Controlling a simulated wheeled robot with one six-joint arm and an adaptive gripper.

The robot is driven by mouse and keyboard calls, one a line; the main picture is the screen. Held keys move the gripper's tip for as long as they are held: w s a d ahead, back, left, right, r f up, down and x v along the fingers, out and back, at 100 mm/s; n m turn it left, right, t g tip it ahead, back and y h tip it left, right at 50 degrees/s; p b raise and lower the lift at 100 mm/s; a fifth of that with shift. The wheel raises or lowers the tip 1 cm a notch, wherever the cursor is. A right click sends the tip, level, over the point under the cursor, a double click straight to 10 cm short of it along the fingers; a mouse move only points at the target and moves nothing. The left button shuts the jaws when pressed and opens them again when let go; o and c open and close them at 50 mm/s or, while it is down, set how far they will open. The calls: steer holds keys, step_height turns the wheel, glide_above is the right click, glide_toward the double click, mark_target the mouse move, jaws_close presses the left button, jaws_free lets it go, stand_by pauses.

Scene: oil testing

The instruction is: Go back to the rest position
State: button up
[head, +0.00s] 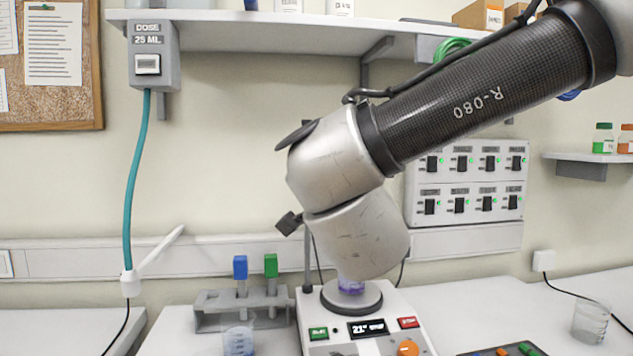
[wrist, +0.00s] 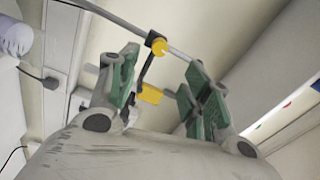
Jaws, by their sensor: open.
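My gripper (wrist: 160,84) shows in the wrist view with its two green-padded fingers spread apart and nothing held between them. A grey rod with a yellow knob (wrist: 157,46) and a yellow block (wrist: 150,95) shows in the gap beyond the fingers; I cannot tell its exact distance. In the head view my arm reaches in from the upper right and bends down above the hotplate (head: 368,328). The gripper itself is hidden there behind the pale arm links. A vessel with purple-blue contents (head: 351,286) stands on the hotplate's round top, partly covered by my arm.
A grey rack (head: 212,311) holds a blue-topped and a green-topped tool left of the hotplate. One beaker (head: 238,340) stands before it, another beaker (head: 590,322) at the right. A dispenser (head: 153,58) with a teal hose hangs at the left. A shelf (head: 250,31) spans above.

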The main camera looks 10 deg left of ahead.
steer(key=s+a+f+n+g+y, duration=0.75)
steer(key=a+f+n+g, duration=0.2)
steer(key=n, duration=0.35)
steer(key=s+d+f+n+g+h, duration=0.1)
steer(key=s+d+f+n+g, duration=0.1)
steer(key=d+g, duration=0.15)
steer(key=s+d+f+n+g+h, duration=0.15)
steer(key=d+f+h, duration=0.25)
steer(key=d, duration=1)
steer(key=w+d+f+n+g+h, duration=0.1)
steer(key=d+f+n+h, duration=0.2)
steer(key=d, duration=1.1)
steer(key=s+d+m+t+h, duration=0.1)
steer(key=s+d+m+h, duration=0.1)
steer(key=d, duration=0.8)
steer(key=s+d+r+m+t+h, duration=0.1)
steer(key=d+m, duration=0.4)
steer(key=d, duration=0.6)
steer(key=s+h, duration=0.1)
steer(key=s, duration=0.1)
steer(key=shift+s+r, duration=0.15)
steer(key=shift+s, duration=0.15)
